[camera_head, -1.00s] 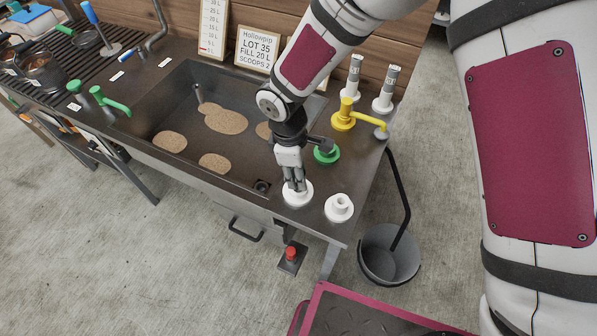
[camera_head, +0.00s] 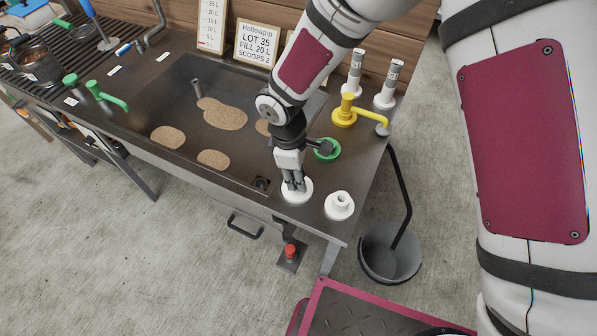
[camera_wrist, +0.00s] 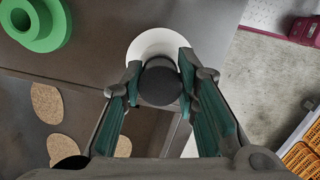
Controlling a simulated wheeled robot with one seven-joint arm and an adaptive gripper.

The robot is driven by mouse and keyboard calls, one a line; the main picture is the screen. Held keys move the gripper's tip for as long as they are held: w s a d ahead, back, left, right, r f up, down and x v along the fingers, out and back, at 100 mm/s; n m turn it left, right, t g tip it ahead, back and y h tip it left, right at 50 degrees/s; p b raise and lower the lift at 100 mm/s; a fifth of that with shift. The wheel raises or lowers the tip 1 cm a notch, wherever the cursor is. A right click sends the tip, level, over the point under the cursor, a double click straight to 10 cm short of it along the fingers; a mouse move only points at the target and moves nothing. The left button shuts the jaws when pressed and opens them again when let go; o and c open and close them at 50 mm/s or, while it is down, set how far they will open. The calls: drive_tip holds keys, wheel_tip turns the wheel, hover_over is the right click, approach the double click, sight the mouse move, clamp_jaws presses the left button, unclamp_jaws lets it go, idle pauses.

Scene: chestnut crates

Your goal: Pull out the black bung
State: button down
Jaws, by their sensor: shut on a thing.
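The black bung (camera_wrist: 160,84) shows in the wrist view as a dark round cap between my fingers. It stands over a white round collar (camera_wrist: 152,44), which also shows in the head view (camera_head: 298,197) at the near right corner of the sink bench. My gripper (camera_wrist: 160,80) is shut on the bung, one finger on each side. In the head view my gripper (camera_head: 294,184) points down onto the collar and its fingers hide the bung. I cannot tell whether the bung is still seated in the collar.
A second white collar (camera_head: 339,206) stands close to the right. A green ring (camera_head: 330,150) and a yellow spout (camera_head: 344,112) are behind. The sink basin (camera_head: 185,100) with tan patches lies to the left. A grey bucket (camera_head: 390,254) stands on the floor at right.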

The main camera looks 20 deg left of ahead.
drive_tip(key=shift+f, duration=0.5)
drive_tip(key=c, duration=1.2)
unclamp_jaws()
drive_tip(key=shift+r, duration=0.1)
drive_tip(key=r, duration=0.4)
drive_tip(key=a+r, duration=0.1)
drive_tip(key=r, duration=0.6)
drive_tip(key=shift+s+a+r, duration=0.1)
drive_tip(key=shift+a+r, duration=0.1)
drive_tip(key=shift+r, duration=0.2)
